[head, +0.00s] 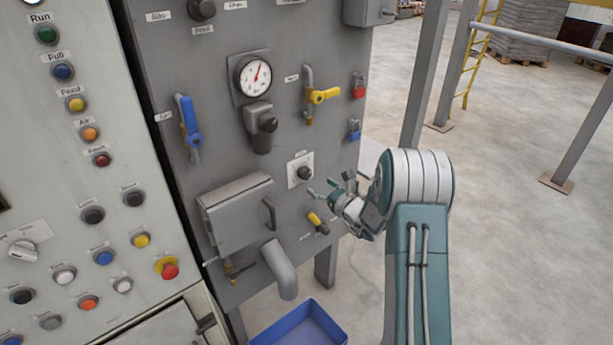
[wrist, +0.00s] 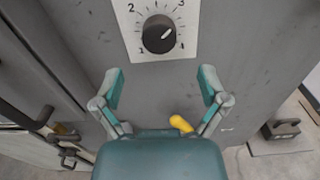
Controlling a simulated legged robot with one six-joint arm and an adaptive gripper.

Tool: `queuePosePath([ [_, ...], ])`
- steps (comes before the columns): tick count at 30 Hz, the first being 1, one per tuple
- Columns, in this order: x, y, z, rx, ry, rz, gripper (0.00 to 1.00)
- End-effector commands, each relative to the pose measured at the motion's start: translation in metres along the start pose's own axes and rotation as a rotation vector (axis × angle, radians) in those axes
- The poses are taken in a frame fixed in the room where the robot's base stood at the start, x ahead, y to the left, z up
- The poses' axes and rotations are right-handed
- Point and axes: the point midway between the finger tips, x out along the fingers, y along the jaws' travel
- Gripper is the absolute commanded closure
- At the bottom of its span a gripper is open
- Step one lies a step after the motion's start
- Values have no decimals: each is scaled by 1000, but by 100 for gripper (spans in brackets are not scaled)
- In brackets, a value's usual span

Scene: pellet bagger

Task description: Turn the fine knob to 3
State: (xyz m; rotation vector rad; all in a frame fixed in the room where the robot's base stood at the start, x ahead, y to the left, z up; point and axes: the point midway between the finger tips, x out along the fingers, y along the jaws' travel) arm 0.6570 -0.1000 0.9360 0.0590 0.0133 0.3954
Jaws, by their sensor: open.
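The fine knob (head: 304,173) is a small black round knob on a white plate on the grey panel. In the wrist view the knob (wrist: 158,34) sits on its white dial plate (wrist: 136,22), with the numbers 1, 2, 3 and 4 around it. Its pale mark seems to point right and slightly up, between 3 and 4. My gripper (head: 325,188) is just right of and below the knob in the head view. In the wrist view my gripper (wrist: 162,78) is open and empty, its fingers spread below the plate, apart from the knob.
A yellow-handled valve (head: 318,222) sits below the knob. A yellow lever (head: 322,95) and red and blue padlocks (head: 354,129) are above. A grey box (head: 235,215) with a handle and a bent pipe (head: 280,270) stand to the left. A blue bin (head: 300,327) is below.

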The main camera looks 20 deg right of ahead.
Motion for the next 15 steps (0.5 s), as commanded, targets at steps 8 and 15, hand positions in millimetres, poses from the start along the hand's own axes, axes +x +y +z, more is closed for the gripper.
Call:
queuePosePath([
  [8, 49, 1, 0, 0, -1, 3, 7],
  [15, 65, 0, 0, 2, -1, 0, 7],
])
